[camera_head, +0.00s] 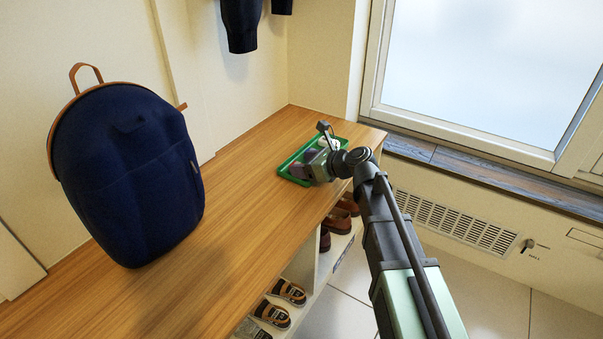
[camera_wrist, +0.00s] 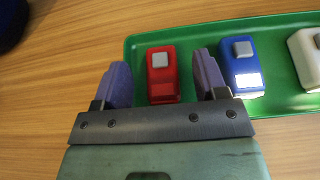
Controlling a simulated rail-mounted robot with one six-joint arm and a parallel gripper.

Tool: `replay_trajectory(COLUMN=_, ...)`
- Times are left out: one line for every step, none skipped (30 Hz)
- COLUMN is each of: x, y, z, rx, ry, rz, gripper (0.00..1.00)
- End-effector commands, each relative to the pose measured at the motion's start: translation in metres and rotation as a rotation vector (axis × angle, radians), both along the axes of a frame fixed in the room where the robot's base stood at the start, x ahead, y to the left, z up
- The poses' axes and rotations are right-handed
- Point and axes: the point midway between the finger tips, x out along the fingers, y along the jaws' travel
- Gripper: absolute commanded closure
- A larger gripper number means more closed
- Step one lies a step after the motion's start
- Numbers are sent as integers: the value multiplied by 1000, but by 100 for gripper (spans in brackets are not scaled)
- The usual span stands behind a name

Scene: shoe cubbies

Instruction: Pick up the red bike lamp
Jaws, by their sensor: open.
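The red bike lamp (camera_wrist: 162,82) lies in a green tray (camera_wrist: 190,34), a small block with a grey square button on top. In the wrist view my gripper (camera_wrist: 163,78) is open, with one purple finger on each side of the red lamp. I cannot tell how far above the tray the fingertips are. In the head view my gripper (camera_head: 310,166) is over the green tray (camera_head: 285,171) at the far end of the wooden bench, and hides the red lamp there.
A blue lamp (camera_wrist: 240,65) lies just right of my right finger, and a white lamp (camera_wrist: 306,58) lies further right in the tray. A dark blue backpack (camera_head: 130,180) stands on the bench (camera_head: 235,200). Shoes (camera_head: 288,291) sit in cubbies below. The bench between backpack and tray is clear.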

Motion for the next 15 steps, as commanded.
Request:
replay_trajectory(x=0, y=0, z=0, rx=-4, ry=-1, rz=1, gripper=34)
replay_trajectory(x=0, y=0, z=0, rx=-4, ry=-1, rz=1, gripper=34)
replay_trajectory(x=0, y=0, z=0, rx=-4, ry=-2, rz=2, gripper=39)
replay_trajectory(x=0, y=0, z=0, rx=-4, ry=-2, rz=2, gripper=44)
replay_trajectory(x=0, y=0, z=0, rx=-4, ry=-2, rz=2, gripper=48)
replay_trajectory(x=0, y=0, z=-1, rx=-4, ry=-2, rz=2, gripper=54)
replay_trajectory(x=0, y=-1, z=0, rx=-4, ry=-2, rz=2, gripper=59)
replay_trajectory(x=0, y=-1, z=0, rx=-4, ry=-2, rz=2, gripper=63)
replay_trajectory(x=0, y=-1, z=-1, rx=-5, ry=-2, rz=1, gripper=70)
replay_trajectory(x=0, y=-1, z=-1, rx=-5, ry=-2, rz=1, gripper=74)
replay_trajectory(x=0, y=-1, z=-1, rx=-5, ry=-2, rz=1, gripper=79)
replay_trajectory(x=0, y=-1, z=-1, rx=-5, ry=-2, rz=1, gripper=85)
replay_trajectory(x=0, y=-1, z=-1, rx=-5, ry=-2, rz=1, gripper=88)
replay_trajectory(x=0, y=-1, z=-1, rx=-5, ry=-2, rz=1, gripper=88)
replay_trajectory(x=0, y=-1, z=-1, rx=-5, ry=-2, rz=1, gripper=88)
